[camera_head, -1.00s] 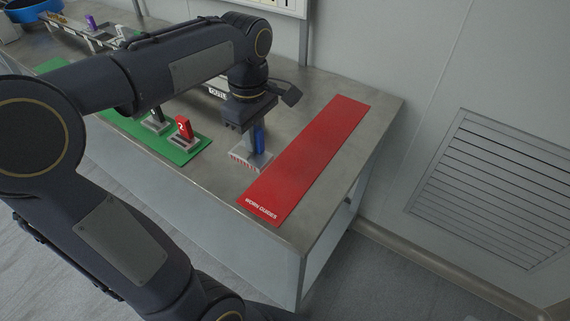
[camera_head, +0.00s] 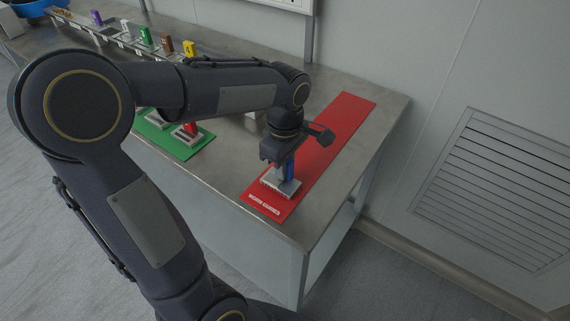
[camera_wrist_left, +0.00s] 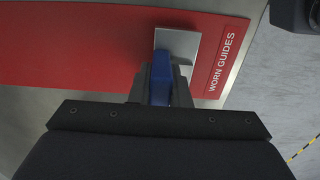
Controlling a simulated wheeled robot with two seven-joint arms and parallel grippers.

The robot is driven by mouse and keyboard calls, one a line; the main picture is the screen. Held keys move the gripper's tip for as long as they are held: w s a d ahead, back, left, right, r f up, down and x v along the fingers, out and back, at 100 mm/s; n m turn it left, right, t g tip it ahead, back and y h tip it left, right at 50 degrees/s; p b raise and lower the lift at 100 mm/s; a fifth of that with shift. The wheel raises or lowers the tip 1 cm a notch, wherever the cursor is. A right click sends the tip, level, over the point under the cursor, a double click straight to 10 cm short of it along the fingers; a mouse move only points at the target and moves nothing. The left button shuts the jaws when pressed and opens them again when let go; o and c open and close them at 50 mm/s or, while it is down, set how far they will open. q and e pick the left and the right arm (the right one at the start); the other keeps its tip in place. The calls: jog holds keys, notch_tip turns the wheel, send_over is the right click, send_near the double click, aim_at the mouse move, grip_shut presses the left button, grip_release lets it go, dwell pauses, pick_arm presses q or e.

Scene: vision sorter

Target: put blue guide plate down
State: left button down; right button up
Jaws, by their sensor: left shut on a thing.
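The blue guide plate (camera_head: 290,170) has a blue upright tab on a pale grey base with a comb-like edge. My left gripper (camera_head: 284,168) is shut on the blue tab, with the plate upright beneath it. The plate is over the front end of the red mat (camera_head: 330,135), beside the "WORN GUIDES" lettering. In the left wrist view the blue tab (camera_wrist_left: 161,80) is between the fingers, and the grey base covers part of the red mat (camera_wrist_left: 80,50). I cannot tell whether the base touches the mat. My right gripper is not in view.
A green mat (camera_head: 160,138) with a red-tabbed plate (camera_head: 190,129) lies left of my gripper. Several coloured plates stand in a row at the back, including a yellow one (camera_head: 190,48). A blue bowl (camera_head: 38,7) is at the far left. The red mat's far part is clear.

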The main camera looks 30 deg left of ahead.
pick_arm(q)
jog(key=shift+f, duration=0.1)
jog(key=c, duration=1.4)
grip_release()
jog(key=shift+o, duration=0.2)
